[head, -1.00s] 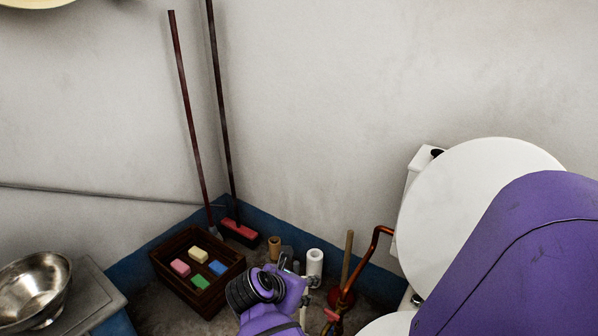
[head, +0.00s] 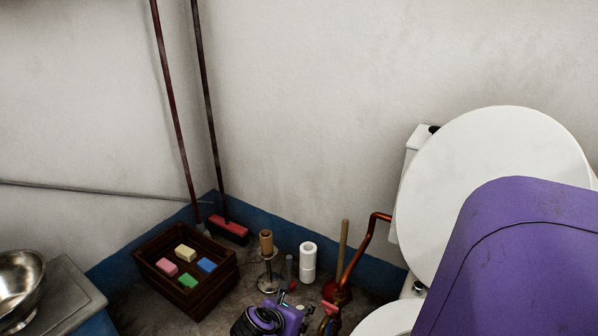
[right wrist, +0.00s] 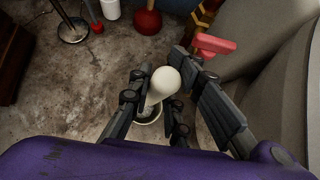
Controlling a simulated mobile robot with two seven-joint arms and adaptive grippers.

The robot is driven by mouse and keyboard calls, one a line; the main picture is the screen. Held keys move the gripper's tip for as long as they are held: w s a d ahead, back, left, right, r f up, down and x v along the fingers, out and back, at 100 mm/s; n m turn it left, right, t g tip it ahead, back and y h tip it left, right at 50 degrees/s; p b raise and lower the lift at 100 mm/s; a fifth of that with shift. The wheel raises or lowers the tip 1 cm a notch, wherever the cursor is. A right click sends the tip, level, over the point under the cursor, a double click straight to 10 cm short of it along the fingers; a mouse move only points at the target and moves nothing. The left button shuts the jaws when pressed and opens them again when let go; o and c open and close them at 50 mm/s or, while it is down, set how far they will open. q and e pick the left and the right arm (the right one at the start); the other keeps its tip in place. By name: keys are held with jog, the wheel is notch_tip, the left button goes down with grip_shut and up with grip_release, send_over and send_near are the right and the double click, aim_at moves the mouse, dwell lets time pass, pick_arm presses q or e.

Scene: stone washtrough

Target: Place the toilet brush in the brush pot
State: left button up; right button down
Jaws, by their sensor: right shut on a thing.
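The toilet brush (right wrist: 166,82) shows in the right wrist view as a pale, rounded handle end between the fingers of my right gripper (right wrist: 163,92), which is shut on it. Below the handle is a round pot with a pale rim, the brush pot (right wrist: 148,116), on the stone floor. The fingers and handle cover part of it, so I cannot tell whether the brush head is inside or just above it. In the head view my right gripper (head: 296,312) is low in the picture; brush and pot cannot be made out there. My left gripper is not in view.
A roll stand (head: 267,262), white paper rolls (head: 308,264) and a plunger (head: 338,290) stand beyond the gripper. An orange pipe (head: 356,258) with a pink handle (right wrist: 215,44) and the toilet (head: 490,185) are to the right. A crate (head: 222,284) stands left.

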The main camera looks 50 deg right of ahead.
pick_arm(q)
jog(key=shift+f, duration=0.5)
pick_arm(e)
jog(key=shift+f, duration=1.05)
jog(key=shift+f+b, duration=0.25)
jog(key=shift+b, duration=0.05)
jog(key=c, duration=1.6)
grip_release()
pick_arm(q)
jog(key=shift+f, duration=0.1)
pick_arm(e)
jog(key=shift+r, duration=0.1)
